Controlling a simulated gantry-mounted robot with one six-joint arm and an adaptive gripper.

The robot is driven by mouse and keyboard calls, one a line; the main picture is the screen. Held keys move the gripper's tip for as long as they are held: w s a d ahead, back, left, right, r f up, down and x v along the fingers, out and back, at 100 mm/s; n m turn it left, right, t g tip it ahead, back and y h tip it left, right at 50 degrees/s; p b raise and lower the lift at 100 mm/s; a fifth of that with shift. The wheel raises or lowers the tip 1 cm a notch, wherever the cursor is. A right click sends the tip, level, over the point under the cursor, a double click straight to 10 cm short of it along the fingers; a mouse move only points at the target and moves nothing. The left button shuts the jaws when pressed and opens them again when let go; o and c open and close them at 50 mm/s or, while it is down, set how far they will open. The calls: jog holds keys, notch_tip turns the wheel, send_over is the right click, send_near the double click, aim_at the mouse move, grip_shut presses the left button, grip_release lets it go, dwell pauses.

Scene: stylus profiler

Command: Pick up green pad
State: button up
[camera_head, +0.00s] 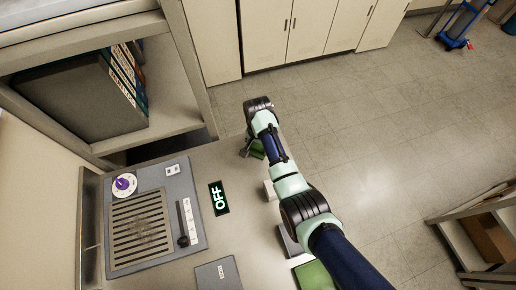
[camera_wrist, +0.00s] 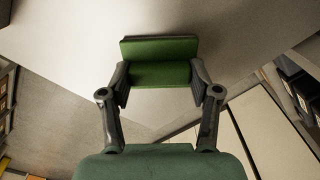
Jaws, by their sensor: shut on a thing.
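The green pad (camera_wrist: 160,72) fills the space between the two fingertips of my gripper (camera_wrist: 160,83) in the wrist view. It has a flat green face and a raised green strip with a dark grey edge. My gripper is shut on it, one finger against each side. My wrist hides the rest. I cannot tell whether it touches the table.
The table (camera_head: 247,245) bears a grey panel (camera_head: 115,210) with a purple knob, a black OFF sign (camera_head: 219,198) and a grey box (camera_head: 219,274). Another green item (camera_head: 313,276) lies partly behind my arm. A shelf with binders (camera_head: 126,75) stands at left. Open floor (camera_head: 400,130) lies at right.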

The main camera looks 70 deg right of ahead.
jog(key=shift+s+a+f, duration=0.1)
jog(key=shift+a+f, duration=0.05)
jog(key=shift+f, duration=0.1)
notch_tip(320, 180, up, 20)
jog(key=p, duration=0.9)
jog(key=w+a+n, duration=1)
jog(key=w+a, duration=0.6)
jog(key=a, duration=0.3)
jog(key=w+a+r+n, duration=0.1)
jog(key=w+a+n, duration=0.3)
jog(key=a, duration=0.7)
jog(key=w+a+r+n, duration=0.1)
jog(key=a+n, duration=0.4)
jog(key=a, duration=0.6)
notch_tip(320, 180, up, 14)
jog(key=p, duration=1.5)
jog(key=shift+d, duration=0.25)
